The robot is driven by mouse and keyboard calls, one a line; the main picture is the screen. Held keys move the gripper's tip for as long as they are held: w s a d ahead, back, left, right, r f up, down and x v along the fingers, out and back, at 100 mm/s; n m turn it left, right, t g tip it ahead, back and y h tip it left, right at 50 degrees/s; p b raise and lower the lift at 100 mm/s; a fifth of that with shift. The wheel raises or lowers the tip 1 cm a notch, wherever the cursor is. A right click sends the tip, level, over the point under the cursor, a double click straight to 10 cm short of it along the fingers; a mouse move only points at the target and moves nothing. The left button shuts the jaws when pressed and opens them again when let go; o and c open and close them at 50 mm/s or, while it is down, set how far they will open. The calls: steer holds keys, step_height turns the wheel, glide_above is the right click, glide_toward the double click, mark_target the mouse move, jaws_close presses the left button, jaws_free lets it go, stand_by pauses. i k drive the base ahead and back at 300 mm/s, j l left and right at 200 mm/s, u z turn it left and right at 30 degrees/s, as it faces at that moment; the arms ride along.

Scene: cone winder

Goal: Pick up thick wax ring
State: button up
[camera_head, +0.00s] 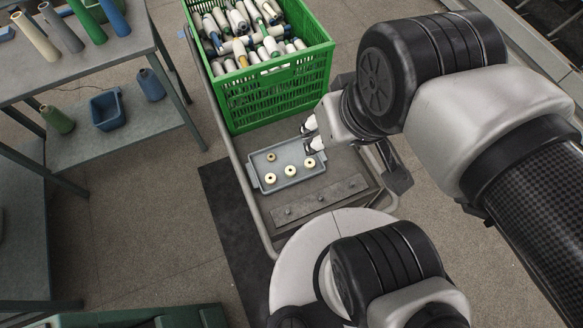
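One ring (271,157) is at the back left of the tray, another ring (270,178) at the front left, another ring (290,171) near the middle, and one more ring (309,163) at the right. I cannot tell from this view which ring is the thick one. My gripper (308,136) is open, its two light fingertips apart and empty. It appears above the tray's right back edge, near the right ring; its exact height is unclear.
The tray rests on a cart platform with a metal bar (320,199) in front. A tall green crate (268,92) full of yarn cones stands just behind. A grey table (75,62) with cones and a lower shelf with a blue bin (107,110) are at the left.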

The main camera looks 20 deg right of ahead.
mark_target(290, 168)
steer(key=k+j+z, duration=0.25)
steer(key=k+j+u, duration=0.1)
steer(key=u, duration=0.35)
steer(key=k+j+u, duration=0.1)
steer(key=u, duration=0.4)
steer(key=j, duration=0.1)
